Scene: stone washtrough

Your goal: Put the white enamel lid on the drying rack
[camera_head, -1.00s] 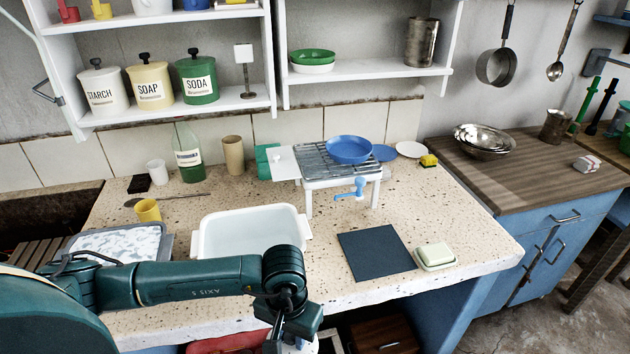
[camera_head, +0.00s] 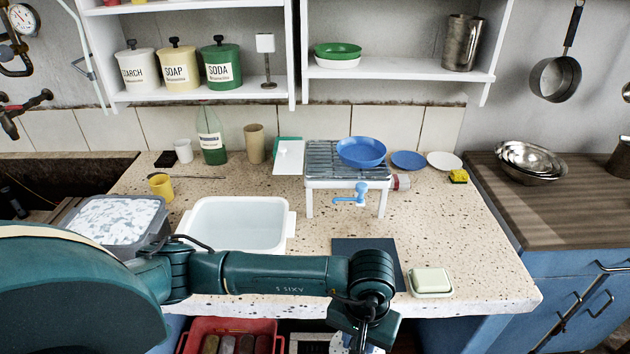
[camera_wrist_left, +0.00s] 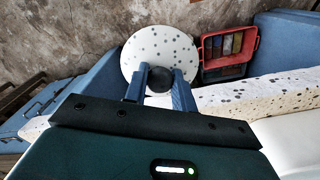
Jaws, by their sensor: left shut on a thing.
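The white enamel lid (camera_wrist_left: 158,45) is a round, dark-speckled disc with a black knob in the left wrist view. My left gripper (camera_wrist_left: 160,78) is shut on the knob, one finger on each side. In the head view my left forearm crosses the front of the counter, and its gripper end is cut off at the bottom edge, below the counter's front. The drying rack (camera_head: 322,162) is a metal grid on a white stand at the back of the counter. A blue bowl (camera_head: 361,151) sits on its right part; its left part is bare. My right gripper is not in view.
A white basin (camera_head: 238,222), a dark mat (camera_head: 368,250) and a soap dish (camera_head: 431,281) are on the counter before the rack. A red crate (camera_wrist_left: 236,42) is near the lid. Shelves (camera_head: 400,70) hang above.

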